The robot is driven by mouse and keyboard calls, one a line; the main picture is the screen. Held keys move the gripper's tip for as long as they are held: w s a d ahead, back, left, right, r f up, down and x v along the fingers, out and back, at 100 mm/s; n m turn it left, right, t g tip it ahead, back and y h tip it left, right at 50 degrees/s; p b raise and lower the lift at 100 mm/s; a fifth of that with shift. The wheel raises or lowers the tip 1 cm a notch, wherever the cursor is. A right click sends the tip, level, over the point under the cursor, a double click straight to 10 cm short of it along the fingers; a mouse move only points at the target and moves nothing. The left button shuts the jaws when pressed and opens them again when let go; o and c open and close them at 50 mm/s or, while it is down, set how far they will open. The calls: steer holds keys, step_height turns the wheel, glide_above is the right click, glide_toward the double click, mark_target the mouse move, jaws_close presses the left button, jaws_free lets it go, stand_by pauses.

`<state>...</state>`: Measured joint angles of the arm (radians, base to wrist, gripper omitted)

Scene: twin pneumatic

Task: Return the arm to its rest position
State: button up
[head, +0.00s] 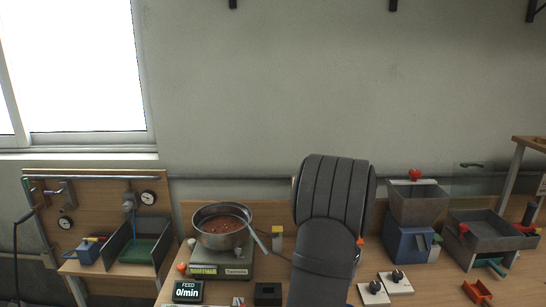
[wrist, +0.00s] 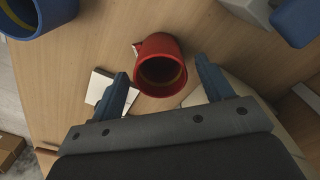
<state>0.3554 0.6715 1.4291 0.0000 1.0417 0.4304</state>
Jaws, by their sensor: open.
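My gripper (wrist: 160,96) shows in the wrist view with its two blue fingers spread apart and nothing held between them. A red cup-like container (wrist: 160,68) stands on the wooden bench (wrist: 105,45) just beyond and between the fingertips. I cannot tell how close the fingers are to it. In the head view my dark arm rises in front of the bench and hides part of it; the gripper itself is not visible there.
A steel bowl (head: 222,226) of reddish bits sits on a scale (head: 220,264). Right of my arm are a hopper (head: 418,204) on a blue base, a grey tray (head: 485,232) and white switch plates (head: 396,283). A blue round container (wrist: 38,20) is at the wrist view's top left.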

step_height(320, 180, down, 2)
steer(key=shift+r, duration=2.15)
